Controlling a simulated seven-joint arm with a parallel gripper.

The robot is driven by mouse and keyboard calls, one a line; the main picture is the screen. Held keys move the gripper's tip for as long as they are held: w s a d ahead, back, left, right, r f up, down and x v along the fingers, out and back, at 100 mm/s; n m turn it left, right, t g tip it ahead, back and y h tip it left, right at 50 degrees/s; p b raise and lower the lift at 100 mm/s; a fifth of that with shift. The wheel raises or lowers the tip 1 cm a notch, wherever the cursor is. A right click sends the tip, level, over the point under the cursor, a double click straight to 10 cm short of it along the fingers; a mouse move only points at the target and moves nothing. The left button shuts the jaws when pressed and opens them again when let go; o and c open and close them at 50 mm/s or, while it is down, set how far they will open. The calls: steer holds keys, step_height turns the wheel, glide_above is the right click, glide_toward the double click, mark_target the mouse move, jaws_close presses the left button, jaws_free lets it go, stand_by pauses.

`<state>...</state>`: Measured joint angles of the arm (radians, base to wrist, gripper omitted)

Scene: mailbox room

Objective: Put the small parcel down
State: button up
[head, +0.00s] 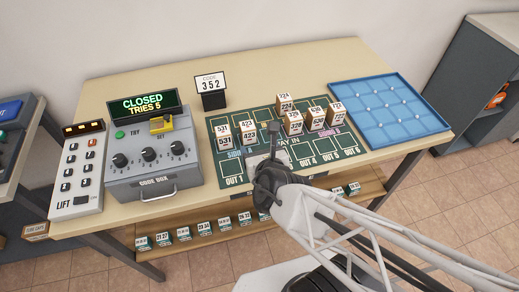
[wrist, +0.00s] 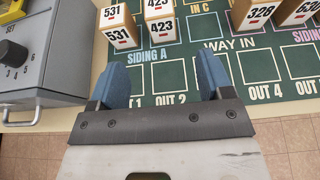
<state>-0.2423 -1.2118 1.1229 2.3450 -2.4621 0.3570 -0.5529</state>
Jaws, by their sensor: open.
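My gripper (head: 270,160) is open over the front part of the green mat (head: 234,169). In the wrist view its blue fingers (wrist: 162,82) are apart, with only bare mat between them, over OUT 2. Several small numbered parcels stand upright on the mat. Parcel 531 (wrist: 118,25) and parcel 423 (wrist: 160,25) stand side by side at SIDING A, just beyond the fingertips. Parcel 328 (wrist: 258,14) is further right. In the head view another parcel (head: 285,102) stands behind, and two more (head: 316,118) are at the right. Which one is the task's parcel, I cannot tell.
The grey code box (head: 150,165) reads CLOSED, TRIES 5, left of the mat. A card reading 352 (head: 212,85) stands behind. A blue tray (head: 390,107) lies at the right, and a lift keypad (head: 80,175) far left. Labelled boxes line the shelf below (head: 205,247).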

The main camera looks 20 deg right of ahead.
stand_by(0.4)
steer(key=s+d+r+m+g+h, duration=0.35)
steer(key=d+r+m+h, duration=0.25)
steer(key=d+r+m, duration=0.95)
steer(key=s+a+r+m+g+y, duration=0.1)
steer(key=a+m, duration=0.4)
steer(key=m, duration=0.5)
steer(key=s+a+r+m+g+y, duration=0.1)
steer(key=s+a+m+g+y, duration=0.2)
steer(key=m, duration=0.7)
steer(key=a+g+y, duration=0.2)
steer(key=g, duration=0.1)
steer(key=shift+s+r+m, duration=0.15)
steer(key=shift+r+m, duration=0.15)
steer(key=shift+m, duration=0.05)
